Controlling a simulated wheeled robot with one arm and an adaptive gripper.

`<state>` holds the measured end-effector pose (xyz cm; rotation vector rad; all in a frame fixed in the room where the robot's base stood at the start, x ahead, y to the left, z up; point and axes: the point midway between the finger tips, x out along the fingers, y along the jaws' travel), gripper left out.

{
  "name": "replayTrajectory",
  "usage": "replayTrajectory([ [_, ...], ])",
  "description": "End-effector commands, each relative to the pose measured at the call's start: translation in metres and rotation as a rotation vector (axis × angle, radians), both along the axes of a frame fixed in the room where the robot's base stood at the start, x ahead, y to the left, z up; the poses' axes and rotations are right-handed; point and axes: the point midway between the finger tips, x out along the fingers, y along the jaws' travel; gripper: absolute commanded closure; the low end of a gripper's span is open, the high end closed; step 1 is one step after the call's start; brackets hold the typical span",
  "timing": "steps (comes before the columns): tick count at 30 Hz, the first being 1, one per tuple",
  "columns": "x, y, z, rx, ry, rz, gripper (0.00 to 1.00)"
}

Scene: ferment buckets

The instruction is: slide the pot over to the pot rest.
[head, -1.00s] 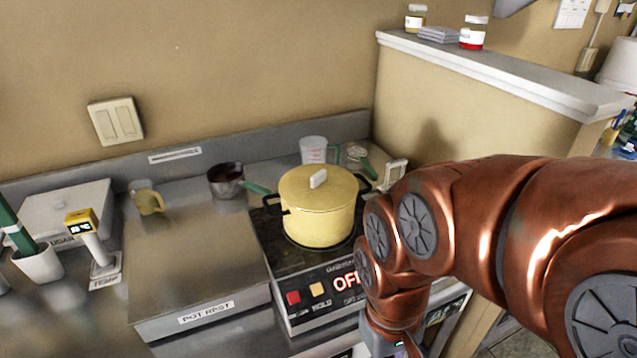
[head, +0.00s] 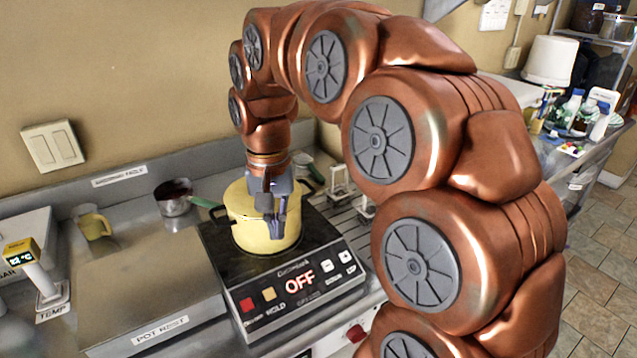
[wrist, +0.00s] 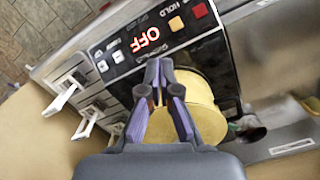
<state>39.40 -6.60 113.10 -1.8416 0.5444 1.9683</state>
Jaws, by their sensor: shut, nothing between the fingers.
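The yellow lidded pot (head: 243,222) stands on the black cooktop (head: 215,245), whose display reads OFF. A dark handle shows at its left. My gripper (head: 276,232) points down in front of the pot in the head view, hiding its middle and lid knob. In the wrist view the shut, empty fingers (wrist: 160,72) cover part of the pot (wrist: 208,118). I cannot tell whether they touch it. The pot rest (head: 135,285) is a flat metal slab left of the cooktop, labelled POT REST, with its top bare.
A small saucepan (head: 174,198) with a green handle stands behind the pot rest, near a yellow jug (head: 92,222). A thermometer stand (head: 42,285) is at the left. White-framed holders (head: 340,178) stand right of the cooktop.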

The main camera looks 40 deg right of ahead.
Motion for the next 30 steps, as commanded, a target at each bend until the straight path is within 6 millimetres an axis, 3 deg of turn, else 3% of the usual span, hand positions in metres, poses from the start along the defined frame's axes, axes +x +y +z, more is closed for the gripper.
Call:
replayTrajectory([
  [1,0.017,-0.011,0.007,0.000,-0.009,-0.055,1.00],
  [6,0.056,-0.050,0.024,-0.006,-0.025,-0.255,1.00],
  [15,0.106,-0.136,0.039,-0.020,-0.040,-0.650,1.00],
  [24,0.122,-0.211,0.042,-0.042,-0.045,-1.000,1.00],
  [30,0.122,-0.230,0.041,-0.049,-0.048,-1.093,1.00],
])
